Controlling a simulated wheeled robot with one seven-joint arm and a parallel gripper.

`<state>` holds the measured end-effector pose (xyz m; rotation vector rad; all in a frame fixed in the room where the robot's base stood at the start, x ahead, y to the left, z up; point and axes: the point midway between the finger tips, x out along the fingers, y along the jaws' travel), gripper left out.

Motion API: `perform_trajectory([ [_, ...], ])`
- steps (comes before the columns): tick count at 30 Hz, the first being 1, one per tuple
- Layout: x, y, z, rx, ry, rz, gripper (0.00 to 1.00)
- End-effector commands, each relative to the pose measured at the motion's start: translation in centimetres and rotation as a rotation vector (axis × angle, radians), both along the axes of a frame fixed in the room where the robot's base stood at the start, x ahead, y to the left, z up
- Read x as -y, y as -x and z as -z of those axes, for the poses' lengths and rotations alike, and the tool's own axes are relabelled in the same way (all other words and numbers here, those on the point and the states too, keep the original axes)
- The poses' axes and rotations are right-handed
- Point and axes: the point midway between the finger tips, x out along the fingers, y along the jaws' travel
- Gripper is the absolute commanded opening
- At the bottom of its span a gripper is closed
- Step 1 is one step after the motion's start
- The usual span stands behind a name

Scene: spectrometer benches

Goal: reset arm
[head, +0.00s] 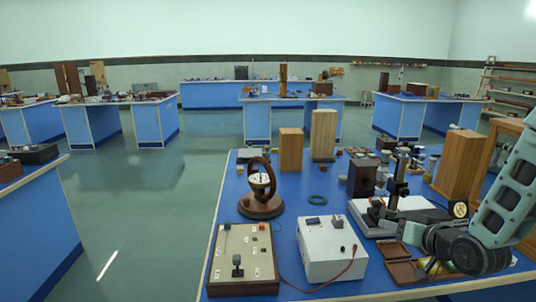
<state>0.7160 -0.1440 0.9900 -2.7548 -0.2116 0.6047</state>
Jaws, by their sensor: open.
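My arm (508,190) comes in from the right edge. Its pale green link slopes down and left to a dark round joint (468,253) over the right front of the near blue bench (225,190). The arm hides part of the bench's right side. No held thing shows.
Near the arm are a microscope-like stand (397,185), a wooden box (457,165) and an open brown case (403,270). A white instrument box (330,248), a switch box (243,255) and a wheel-shaped instrument (262,190) stand further left. The floor (140,205) left is clear.

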Motion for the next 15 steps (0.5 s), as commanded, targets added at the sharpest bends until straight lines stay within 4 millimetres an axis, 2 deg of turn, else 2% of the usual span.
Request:
perform_trajectory([
  [1,-2.9,0.4,-0.6,-0.057,0.047,-0.055,0.52],
  [3,-6.1,1.7,-0.7,-0.154,0.114,-0.119,0.52],
  [5,-8.7,3.3,-0.9,-0.236,0.171,-0.174,0.52],
  [8,-12.7,6.8,-1.5,-0.369,0.263,-0.267,0.52],
  [11,-16.0,11.3,-2.3,-0.496,0.354,-0.362,0.52],
  [12,-17.1,13.3,-2.7,-0.548,0.39,-0.402,0.52],
  [14,-18.5,16.6,-3.3,-0.623,0.442,-0.461,0.52],
  [15,-19.3,18.8,-3.7,-0.671,0.476,-0.501,0.52],
])
